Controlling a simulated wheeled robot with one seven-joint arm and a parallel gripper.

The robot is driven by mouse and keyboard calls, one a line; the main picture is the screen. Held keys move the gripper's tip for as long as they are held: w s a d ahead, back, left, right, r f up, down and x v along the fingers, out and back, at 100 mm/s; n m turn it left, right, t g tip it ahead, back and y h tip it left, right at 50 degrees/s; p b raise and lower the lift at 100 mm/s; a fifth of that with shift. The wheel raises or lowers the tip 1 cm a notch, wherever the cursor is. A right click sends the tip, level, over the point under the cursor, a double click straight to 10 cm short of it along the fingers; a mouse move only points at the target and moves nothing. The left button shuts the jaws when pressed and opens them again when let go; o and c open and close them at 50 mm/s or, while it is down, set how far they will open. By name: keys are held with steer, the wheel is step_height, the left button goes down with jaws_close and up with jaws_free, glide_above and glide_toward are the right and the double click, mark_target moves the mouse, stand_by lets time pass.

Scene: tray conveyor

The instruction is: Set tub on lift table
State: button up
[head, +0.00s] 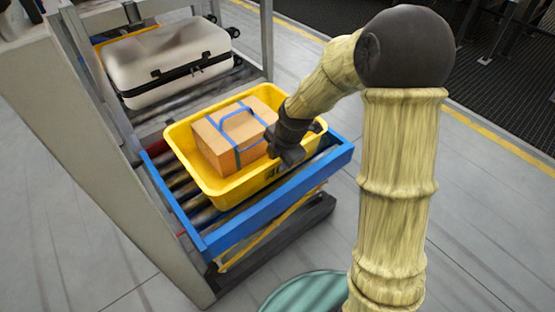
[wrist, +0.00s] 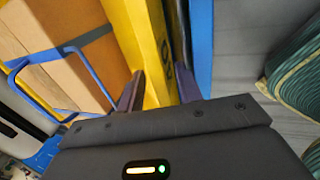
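The yellow tub (head: 213,185) is over the roller bed of the blue-framed lift table (head: 262,223) in the head view, and looks roughly level. I cannot tell whether its whole base rests on the rollers. A cardboard box (head: 238,134) with blue straps lies in the tub. My gripper (head: 284,152) is at the tub's right-hand wall. In the wrist view, its dark fingers (wrist: 160,90) lie on either side of the yellow wall (wrist: 137,32) and look shut on it. The strapped box also shows there (wrist: 75,75), at left. The fingertips are partly hidden.
A white suitcase (head: 168,62) in another yellow tub sits on the roller conveyor behind the lift table. A grey frame post (head: 105,150) stands close at left. A round green object (head: 312,291) is on the floor in front. Grey floor is clear at right.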

steer(key=p+v, duration=0.4)
steer(key=v, duration=0.6)
steer(key=shift+p, duration=0.35)
steer(key=shift+s, duration=0.1)
steer(key=s+d+m+h, duration=0.1)
steer(key=s+d+m, duration=0.3)
steer(key=m, duration=0.8)
steer(key=s+d+m+h, duration=0.1)
steer(key=s+d+m, duration=0.3)
steer(key=s+m, duration=0.5)
steer(key=m, duration=0.3)
steer(key=shift+s+r+m, duration=0.2)
steer(key=shift+r+m, duration=0.05)
steer(key=shift+m, duration=0.15)
steer(key=shift+d, duration=0.15)
